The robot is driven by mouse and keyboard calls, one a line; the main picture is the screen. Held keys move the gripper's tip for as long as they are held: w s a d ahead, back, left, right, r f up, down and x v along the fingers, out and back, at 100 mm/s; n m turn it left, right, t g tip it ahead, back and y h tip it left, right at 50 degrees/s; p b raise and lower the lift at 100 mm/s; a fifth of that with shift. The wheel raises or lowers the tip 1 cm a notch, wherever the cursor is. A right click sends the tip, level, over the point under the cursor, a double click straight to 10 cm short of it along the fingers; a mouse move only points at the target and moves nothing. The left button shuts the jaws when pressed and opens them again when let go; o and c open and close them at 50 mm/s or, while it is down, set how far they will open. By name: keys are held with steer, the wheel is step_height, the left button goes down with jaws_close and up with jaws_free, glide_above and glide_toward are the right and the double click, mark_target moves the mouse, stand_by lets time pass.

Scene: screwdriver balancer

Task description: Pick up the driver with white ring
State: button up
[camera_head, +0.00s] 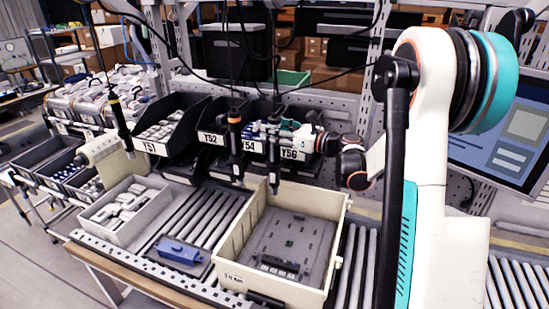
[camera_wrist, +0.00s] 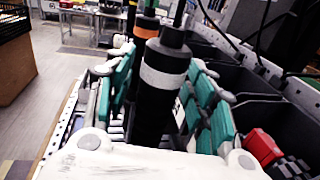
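The driver with white ring (camera_wrist: 165,68) hangs upright in the wrist view, black with a white band near its top. It stands between the two teal-padded fingers of my gripper (camera_wrist: 163,105). The fingers are spread on either side of it, with a visible gap at the right finger; contact on the left is unclear. In the head view my gripper (camera_head: 275,132) reaches in from the right at the hanging driver, whose dark lower body (camera_head: 274,168) shows below the fingers. Its white ring is mostly hidden there.
An orange-ringed driver (camera_head: 235,140) hangs close on the left; it also shows behind in the wrist view (camera_wrist: 146,27). Another driver (camera_head: 119,122) hangs further left. Black labelled bins (camera_head: 178,128) stand behind. A beige crate (camera_head: 240,232) and blue part (camera_head: 178,250) lie below.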

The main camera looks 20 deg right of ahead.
jaws_close()
steer(key=shift+r, duration=0.1)
